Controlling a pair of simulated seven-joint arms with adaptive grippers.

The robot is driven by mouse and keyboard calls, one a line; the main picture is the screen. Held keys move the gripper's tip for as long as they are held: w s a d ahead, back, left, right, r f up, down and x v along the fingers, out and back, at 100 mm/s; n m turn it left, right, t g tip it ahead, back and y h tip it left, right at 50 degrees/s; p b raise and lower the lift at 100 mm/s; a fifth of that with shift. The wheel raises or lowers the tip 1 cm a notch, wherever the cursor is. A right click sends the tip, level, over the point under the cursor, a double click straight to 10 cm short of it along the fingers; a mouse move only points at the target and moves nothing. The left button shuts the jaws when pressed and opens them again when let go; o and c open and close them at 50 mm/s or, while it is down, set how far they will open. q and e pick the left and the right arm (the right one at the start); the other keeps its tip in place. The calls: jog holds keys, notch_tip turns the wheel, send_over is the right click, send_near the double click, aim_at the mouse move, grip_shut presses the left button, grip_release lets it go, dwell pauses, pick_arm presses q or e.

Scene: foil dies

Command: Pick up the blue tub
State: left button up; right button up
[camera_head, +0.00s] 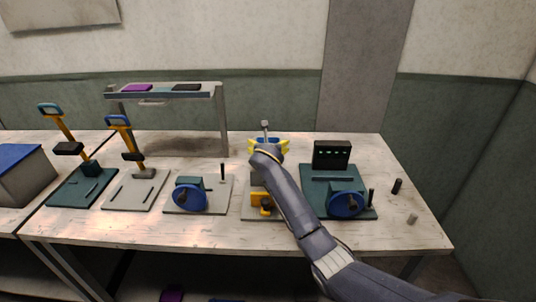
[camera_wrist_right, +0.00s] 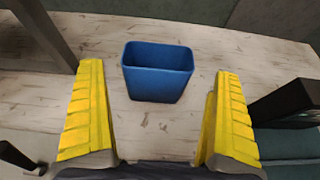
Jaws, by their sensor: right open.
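The blue tub (camera_wrist_right: 157,82) stands upright on the pale wooden table in the right wrist view, its open top facing up. My right gripper (camera_wrist_right: 159,100) is open, with one yellow finger on each side of the picture and the tub between and beyond them. There are visible gaps between the tub and both fingers. In the head view my right gripper (camera_head: 268,147) is over the back middle of the table, and its arm hides much of what lies there. My left gripper is not in view.
A metal rack (camera_head: 222,122) with coloured plates stands left of my right gripper. A dark box with green lights (camera_head: 332,154) is on its right. Hand presses and blue-wheeled devices (camera_head: 190,194) line the table front. Small cylinders (camera_head: 397,186) stand at the right.

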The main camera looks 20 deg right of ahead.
jog(key=shift+x, duration=2.4)
jog(key=shift+a+f, duration=0.1)
jog(key=shift+a, duration=0.05)
jog(key=shift+c, duration=0.2)
jog(key=c, duration=0.9)
